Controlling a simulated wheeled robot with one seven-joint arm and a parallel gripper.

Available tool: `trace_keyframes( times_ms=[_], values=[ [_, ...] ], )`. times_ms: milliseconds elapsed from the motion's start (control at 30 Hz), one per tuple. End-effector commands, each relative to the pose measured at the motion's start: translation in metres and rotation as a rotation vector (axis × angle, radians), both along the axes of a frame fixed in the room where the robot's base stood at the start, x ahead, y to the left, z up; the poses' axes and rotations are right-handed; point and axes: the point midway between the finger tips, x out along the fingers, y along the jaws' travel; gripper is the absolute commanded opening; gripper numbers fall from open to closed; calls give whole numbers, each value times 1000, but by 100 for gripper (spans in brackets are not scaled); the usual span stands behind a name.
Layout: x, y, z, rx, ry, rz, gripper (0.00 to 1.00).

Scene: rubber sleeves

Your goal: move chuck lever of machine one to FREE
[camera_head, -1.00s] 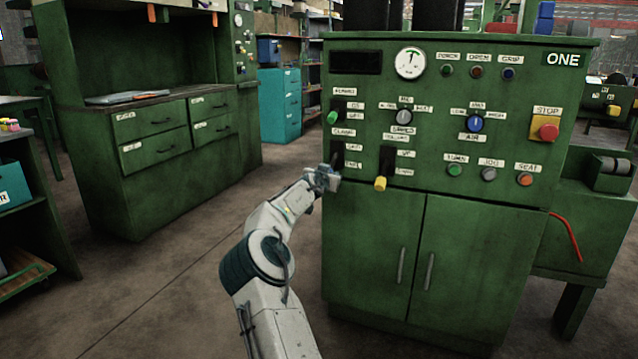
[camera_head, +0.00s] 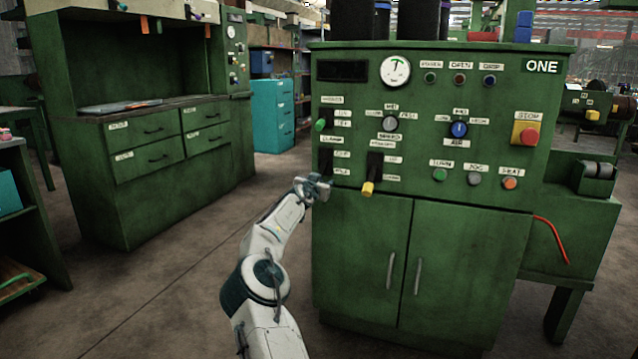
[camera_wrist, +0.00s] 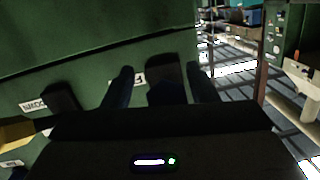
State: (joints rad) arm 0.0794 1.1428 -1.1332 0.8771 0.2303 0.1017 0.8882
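Machine one is the green cabinet (camera_head: 440,100) with the ONE sign. At the lower left of its panel is a dark slot (camera_head: 326,158) with small labels, too blurred to read; I take it for the chuck lever's. My gripper (camera_head: 318,186) is at the slot's lower end and hides part of it. In the wrist view the two dark fingers (camera_wrist: 162,88) stand apart, one on each side of a black block (camera_wrist: 166,78), probably the lever's handle. A gap shows on the left of the block; contact on the right is unclear. A partly hidden label (camera_wrist: 139,80) starts with F.
A yellow-tipped lever (camera_head: 368,188) is close to the right of my gripper. A green-tipped lever (camera_head: 320,125) is above it. Knobs, buttons and a red stop button (camera_head: 526,134) fill the rest of the panel. Floor to the left is clear.

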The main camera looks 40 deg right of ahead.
Motion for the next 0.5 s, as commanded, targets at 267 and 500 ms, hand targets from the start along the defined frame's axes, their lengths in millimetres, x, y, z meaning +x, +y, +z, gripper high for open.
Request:
trace_keyframes(
  times_ms=[267,500],
  values=[
    [4,6,1,-1,-1,10,52],
    [-1,18,3,-1,-2,12,52]
  ],
)
